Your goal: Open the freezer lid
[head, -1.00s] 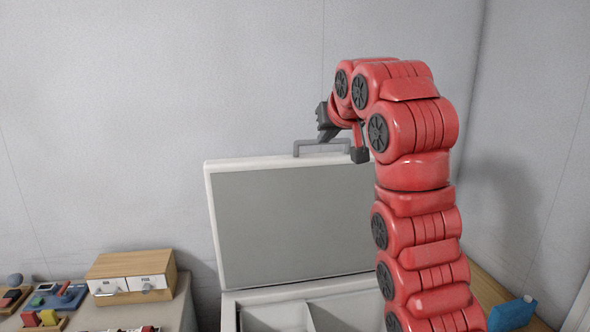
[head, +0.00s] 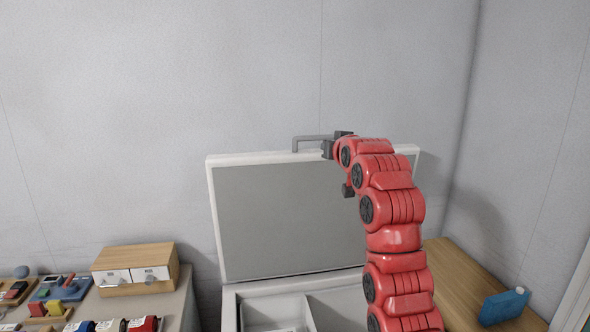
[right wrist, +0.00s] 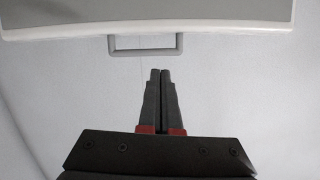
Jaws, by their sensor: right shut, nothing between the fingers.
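The freezer lid (head: 290,222) stands raised, nearly upright at the back of the white freezer box (head: 232,308), with its grey inner face towards me. A grey bar handle (head: 308,140) sticks up from its top edge. In the right wrist view the handle (right wrist: 146,52) shows below the lid's white edge (right wrist: 220,30). My right gripper (right wrist: 160,72) is shut and empty, its fingertips just short of the handle and apart from it in that picture. In the head view my red right arm covers the lid's right part and most of the gripper. My left gripper is out of view.
A counter (head: 176,308) on the left holds a small wooden drawer box (head: 135,258) and several small items. A wooden surface (head: 455,280) on the right carries a blue container (head: 503,305). A plain wall (head: 150,100) stands close behind the lid.

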